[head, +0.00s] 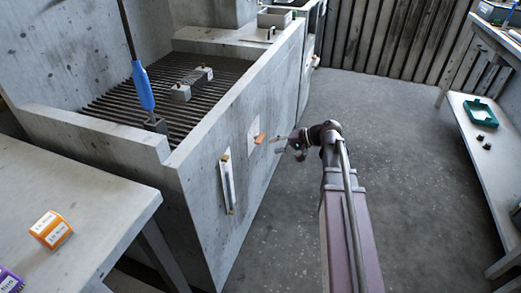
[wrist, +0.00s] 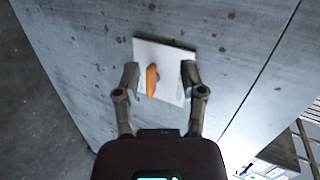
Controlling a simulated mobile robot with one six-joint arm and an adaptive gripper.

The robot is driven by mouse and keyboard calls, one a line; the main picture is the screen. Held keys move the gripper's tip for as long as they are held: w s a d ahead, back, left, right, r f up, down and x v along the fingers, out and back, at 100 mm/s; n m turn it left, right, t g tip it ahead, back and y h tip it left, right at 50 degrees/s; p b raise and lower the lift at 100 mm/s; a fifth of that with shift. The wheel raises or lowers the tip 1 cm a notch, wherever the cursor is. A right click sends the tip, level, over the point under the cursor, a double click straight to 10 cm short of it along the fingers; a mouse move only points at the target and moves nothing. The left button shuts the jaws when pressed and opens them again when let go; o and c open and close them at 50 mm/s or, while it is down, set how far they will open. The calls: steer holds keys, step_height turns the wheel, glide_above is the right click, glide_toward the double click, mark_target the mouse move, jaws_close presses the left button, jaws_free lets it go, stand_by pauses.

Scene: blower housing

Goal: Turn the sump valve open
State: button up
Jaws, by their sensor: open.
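The sump valve shows as an orange lever handle (head: 260,138) on a pale square plate on the side of the concrete housing. In the wrist view the orange handle (wrist: 152,80) points roughly up and down the picture, in front of the white plate (wrist: 174,56). My gripper (head: 281,142) is open and empty, facing the plate from the right, with a small gap to the handle in the head view. In the wrist view the fingers of my gripper (wrist: 160,76) appear on either side of the handle, which sits nearer the left finger. Neither finger visibly touches it.
A tall narrow gauge-like fitting (head: 227,183) is on the same wall, left of the valve. A blue-handled lever (head: 143,88) stands above the slatted grate. A table (head: 95,190) with an orange box (head: 50,229) is front left. Open floor (head: 410,150) lies right of the housing.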

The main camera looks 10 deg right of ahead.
mark_target(261, 138)
steer(key=w+d+f+m+t+y+b, duration=0.2)
steer(key=d+b, duration=0.6)
steer(key=b, duration=0.5)
step_height(261, 138, down, 4)
steer(key=w+t+y, duration=0.1)
steer(key=w+t, duration=0.1)
steer(key=w, duration=0.1)
steer(key=shift+d+y, duration=0.2)
steer(key=shift+y, duration=0.2)
steer(key=shift+a, duration=0.1)
steer(key=shift+x, duration=6.8)
jaws_close()
